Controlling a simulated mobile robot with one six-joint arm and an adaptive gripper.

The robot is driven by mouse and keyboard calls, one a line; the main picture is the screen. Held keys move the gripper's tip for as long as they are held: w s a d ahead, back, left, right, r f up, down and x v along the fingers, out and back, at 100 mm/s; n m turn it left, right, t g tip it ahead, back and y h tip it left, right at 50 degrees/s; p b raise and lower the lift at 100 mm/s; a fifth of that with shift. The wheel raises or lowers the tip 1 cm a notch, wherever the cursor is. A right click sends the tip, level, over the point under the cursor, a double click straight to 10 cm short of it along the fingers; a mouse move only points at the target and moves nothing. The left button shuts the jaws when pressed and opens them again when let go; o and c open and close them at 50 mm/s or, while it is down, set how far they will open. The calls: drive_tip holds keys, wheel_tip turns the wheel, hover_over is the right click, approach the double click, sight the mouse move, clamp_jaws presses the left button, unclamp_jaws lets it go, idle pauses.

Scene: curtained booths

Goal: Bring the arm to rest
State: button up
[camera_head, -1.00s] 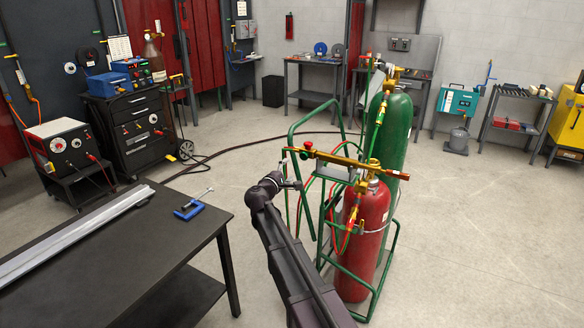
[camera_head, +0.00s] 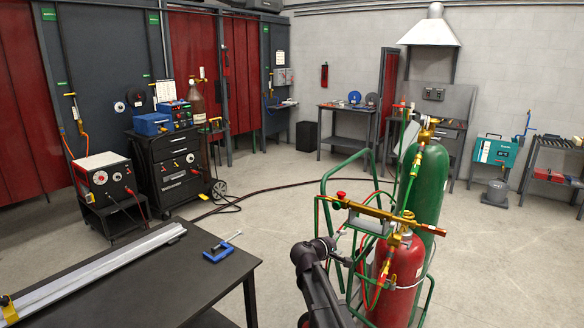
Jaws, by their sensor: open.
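My dark arm (camera_head: 318,285) rises from the bottom edge, right of the dark workbench. My gripper (camera_head: 343,258) is small at its end, pointing right, and is open with nothing seen in it. It overlaps the green frame of the gas cylinder cart (camera_head: 323,205) in the picture; I cannot tell whether it touches the cart or its hoses. A red cylinder (camera_head: 398,272) and a taller green cylinder (camera_head: 432,185) stand upright on the cart, with brass valves on top.
The dark workbench (camera_head: 205,290) at lower left carries a long metal bar (camera_head: 100,268) and a blue clamp (camera_head: 222,250). A welding machine (camera_head: 103,180) and black tool cabinet (camera_head: 165,165) stand behind. A cable (camera_head: 265,190) crosses the floor. Floor (camera_head: 270,215) between bench and cart is open.

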drive_tip(key=s+d+f+m+g+y+p, duration=0.1)
drive_tip(key=s+d+f+m+g+y, duration=0.2)
drive_tip(key=s, duration=0.5)
drive_tip(key=s+d+f+m+g+y, duration=0.1)
drive_tip(key=s+d+f+m+g, duration=0.2)
drive_tip(key=s+f, duration=0.4)
drive_tip(key=s+a+m+g+y, duration=0.1)
drive_tip(key=s+a+g+y, duration=0.1)
drive_tip(key=s, duration=0.5)
drive_tip(key=s+a+f+m+g+y+p, duration=0.1)
drive_tip(key=s+a+m+g+y, duration=0.1)
drive_tip(key=s, duration=0.5)
drive_tip(key=a+y, duration=0.1)
drive_tip(key=y, duration=0.1)
drive_tip(key=shift+a+f+y, duration=0.15)
drive_tip(key=shift+a+y, duration=0.05)
drive_tip(key=shift+y, duration=0.1)
